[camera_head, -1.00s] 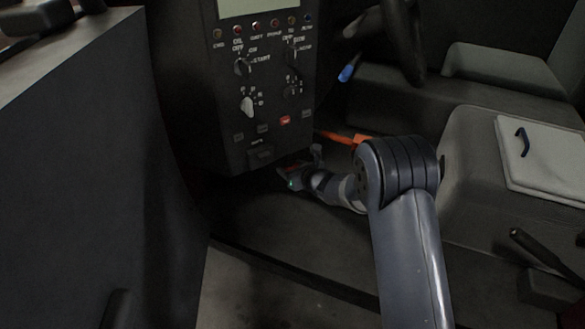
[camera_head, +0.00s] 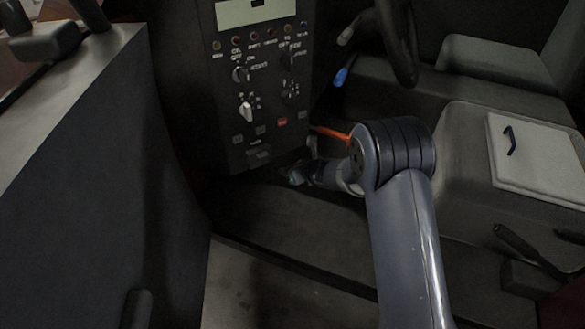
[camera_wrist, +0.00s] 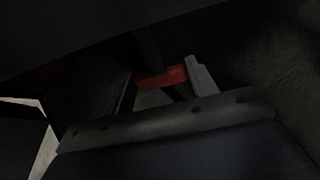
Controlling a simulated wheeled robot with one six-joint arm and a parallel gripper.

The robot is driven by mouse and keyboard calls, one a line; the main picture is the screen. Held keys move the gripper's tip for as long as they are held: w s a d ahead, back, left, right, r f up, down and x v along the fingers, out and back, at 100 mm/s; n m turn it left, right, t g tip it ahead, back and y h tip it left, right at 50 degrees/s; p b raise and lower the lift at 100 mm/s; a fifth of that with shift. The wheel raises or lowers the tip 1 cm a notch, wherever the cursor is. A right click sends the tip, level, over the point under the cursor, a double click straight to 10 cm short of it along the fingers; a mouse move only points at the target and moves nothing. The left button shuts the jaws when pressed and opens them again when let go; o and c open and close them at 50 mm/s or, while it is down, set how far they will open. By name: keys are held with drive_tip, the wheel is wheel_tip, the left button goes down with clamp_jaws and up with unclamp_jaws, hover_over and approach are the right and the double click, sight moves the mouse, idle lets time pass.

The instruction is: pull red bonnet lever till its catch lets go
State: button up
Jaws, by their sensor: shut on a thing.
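In the wrist view a short red lever (camera_wrist: 162,77) lies crosswise between the two fingers of my gripper (camera_wrist: 163,84), on a dark stem that rises behind it. My gripper is shut on it. In the head view my gripper (camera_head: 296,175) is low, just under the bottom edge of the dark control panel (camera_head: 262,190). The red lever cannot be made out there; the panel's shade and my wrist hide it. Whether its catch is free cannot be seen.
An orange-red bar (camera_head: 331,132) sticks out right of the panel, partly behind my arm. A steering wheel (camera_head: 402,45) and a seat with a pale lid (camera_head: 540,160) stand right. A dark side panel (camera_head: 90,200) is at left. The floor (camera_head: 265,285) in front is clear.

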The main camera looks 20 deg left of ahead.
drive_tip(key=shift+r, duration=0.25)
drive_tip(key=o, duration=1.1)
drive_tip(key=shift+r, duration=0.1)
drive_tip(key=shift+o, duration=1.4)
drive_tip(key=shift+d, duration=0.1)
drive_tip(key=p+v, duration=0.1)
drive_tip(key=v, duration=0.9)
drive_tip(key=shift+s+d, duration=0.25)
drive_tip(key=shift+d, duration=0.05)
